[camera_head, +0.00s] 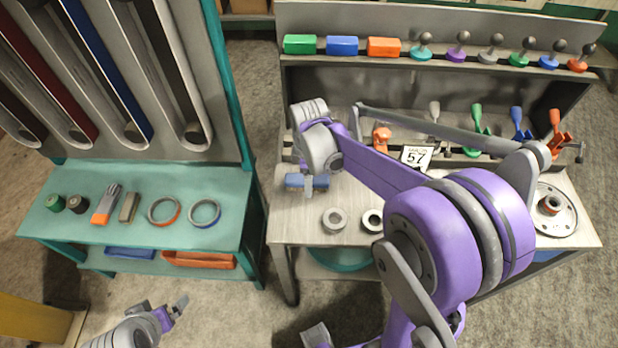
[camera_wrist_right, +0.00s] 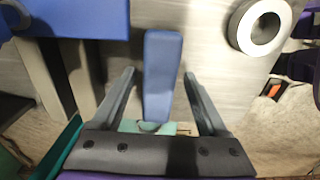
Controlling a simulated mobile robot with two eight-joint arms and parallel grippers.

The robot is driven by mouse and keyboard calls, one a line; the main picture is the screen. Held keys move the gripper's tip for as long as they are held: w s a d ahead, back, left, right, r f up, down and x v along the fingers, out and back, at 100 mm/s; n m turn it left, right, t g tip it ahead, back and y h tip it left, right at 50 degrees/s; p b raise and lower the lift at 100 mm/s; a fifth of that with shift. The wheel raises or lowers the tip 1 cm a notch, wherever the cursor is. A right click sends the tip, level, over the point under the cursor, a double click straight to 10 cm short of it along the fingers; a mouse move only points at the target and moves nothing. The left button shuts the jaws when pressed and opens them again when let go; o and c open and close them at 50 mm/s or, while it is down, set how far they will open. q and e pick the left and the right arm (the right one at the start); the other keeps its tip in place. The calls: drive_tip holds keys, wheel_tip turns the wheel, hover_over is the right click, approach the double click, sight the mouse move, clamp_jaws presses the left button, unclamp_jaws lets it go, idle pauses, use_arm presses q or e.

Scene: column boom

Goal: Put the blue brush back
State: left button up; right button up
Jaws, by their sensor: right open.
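A blue bar-shaped thing, apparently the blue brush (camera_head: 294,181), is at the left end of the grey workbench. It also shows in the right wrist view (camera_wrist_right: 162,72), lengthwise between the fingers of my right gripper (camera_wrist_right: 160,95). A gap shows on both sides of it, so the fingers are apart from it. My right gripper (camera_head: 309,184) is low over the bench's left end and partly covers the bar in the head view. Bristles cannot be made out. My left gripper (camera_head: 178,308) is at the lower left over the floor, away from the bench; its opening is unclear.
Two grey rings (camera_head: 334,220) lie right of my right gripper. A number card (camera_head: 416,157) and coloured clamps (camera_head: 516,122) stand behind. A shelf holds green, blue (camera_head: 342,46) and orange blocks. A teal table (camera_head: 75,232) with small items stands left, with floor between.

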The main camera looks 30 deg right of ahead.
wheel_tip(320, 180, up, 11)
drive_tip(key=s+a+f+m+t, duration=0.1)
drive_tip(key=s+a+f+m, duration=0.1)
drive_tip(key=s+m, duration=0.2)
drive_tip(key=s+a+f+m+t, duration=0.2)
drive_tip(key=s+m, duration=0.1)
drive_tip(key=s, duration=0.3)
drive_tip(key=s+a+f+m+t, duration=0.2)
drive_tip(key=s+a+m, duration=0.1)
drive_tip(key=s+m, duration=0.1)
drive_tip(key=shift+s+m+p, duration=0.3)
drive_tip(key=shift+s+p, duration=0.1)
drive_tip(key=shift+s, duration=0.1)
